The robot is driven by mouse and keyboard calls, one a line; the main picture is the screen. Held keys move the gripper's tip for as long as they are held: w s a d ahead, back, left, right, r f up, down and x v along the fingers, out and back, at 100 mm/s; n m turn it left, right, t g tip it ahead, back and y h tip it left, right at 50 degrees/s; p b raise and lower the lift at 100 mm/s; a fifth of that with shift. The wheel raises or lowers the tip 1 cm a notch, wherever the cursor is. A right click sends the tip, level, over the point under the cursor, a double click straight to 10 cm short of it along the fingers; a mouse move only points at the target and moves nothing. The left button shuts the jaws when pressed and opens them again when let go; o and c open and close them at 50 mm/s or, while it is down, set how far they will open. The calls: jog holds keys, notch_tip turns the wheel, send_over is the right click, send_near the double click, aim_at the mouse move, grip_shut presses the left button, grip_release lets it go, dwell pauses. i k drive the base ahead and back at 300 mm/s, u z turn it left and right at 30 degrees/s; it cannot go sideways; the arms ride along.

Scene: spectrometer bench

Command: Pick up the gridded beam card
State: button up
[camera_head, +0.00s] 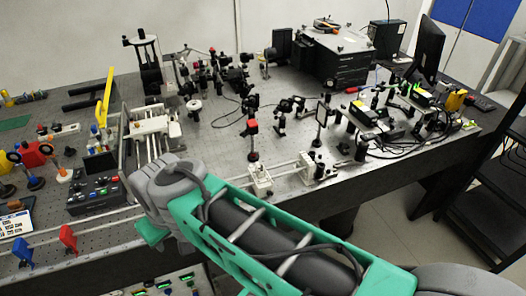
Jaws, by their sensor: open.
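A small flat card or panel (15,223) lies at the far left front of the bench. It has a white face with dark grid-like marks and a brownish edge, and it is partly cut off by the picture's left edge. It may be the gridded beam card, but it is too small to be certain. My green and grey arm crosses the lower middle of the head view, with its grey joint over the bench's front part. My gripper does not show, so its place relative to the card cannot be seen.
A blue clip-like piece (22,252) and a red one (68,238) stand near the front edge. A black control box (97,195) sits behind them. Dense optical mounts (252,138) and cables fill the bench's middle and right. A yellow upright plate (106,97) rises at the left.

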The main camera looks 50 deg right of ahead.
aim_at(322, 113)
jog(key=u, duration=1.1)
jog(key=k, duration=1.45)
jog(key=z, duration=1.5)
jog(key=i, duration=1)
